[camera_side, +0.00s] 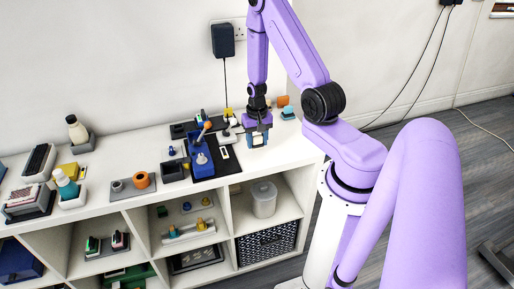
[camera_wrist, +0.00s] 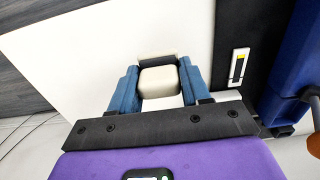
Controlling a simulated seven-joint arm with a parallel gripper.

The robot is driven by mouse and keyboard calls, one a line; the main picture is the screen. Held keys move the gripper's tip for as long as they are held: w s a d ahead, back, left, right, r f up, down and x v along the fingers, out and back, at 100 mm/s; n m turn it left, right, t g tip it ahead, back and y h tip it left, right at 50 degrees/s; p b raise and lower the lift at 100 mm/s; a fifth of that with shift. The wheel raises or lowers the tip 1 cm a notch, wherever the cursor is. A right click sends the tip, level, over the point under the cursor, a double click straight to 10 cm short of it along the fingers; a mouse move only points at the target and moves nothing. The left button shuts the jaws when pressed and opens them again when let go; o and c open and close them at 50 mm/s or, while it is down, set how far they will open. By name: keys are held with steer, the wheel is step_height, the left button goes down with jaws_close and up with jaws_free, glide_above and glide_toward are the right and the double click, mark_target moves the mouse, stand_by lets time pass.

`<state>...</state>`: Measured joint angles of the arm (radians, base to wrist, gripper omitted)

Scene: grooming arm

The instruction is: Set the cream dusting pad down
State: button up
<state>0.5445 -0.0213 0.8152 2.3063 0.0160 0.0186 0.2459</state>
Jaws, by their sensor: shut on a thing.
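The cream dusting pad (camera_wrist: 159,82) is between the two blue fingers of my gripper (camera_wrist: 157,88) in the wrist view. It is a small cream block with rounded corners, and a dark strip shows along its far edge. My gripper is shut on it. In the side view my gripper (camera_side: 257,138) points down at the right end of the white shelf top (camera_side: 110,220), and the pad (camera_side: 258,140) shows as a small pale patch between the fingers. I cannot tell whether the pad touches the surface.
A dark mat with a blue stand (camera_side: 201,160) lies just left of my gripper in the side view. A small blue and orange item (camera_side: 287,112) sits behind it to the right. Bare white surface lies around the gripper, and the shelf top's right edge is close.

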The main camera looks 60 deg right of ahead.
mark_target(257, 147)
steer(key=shift+f, duration=1.7)
steer(key=shift+f, duration=0.1)
steer(key=o, duration=1.2)
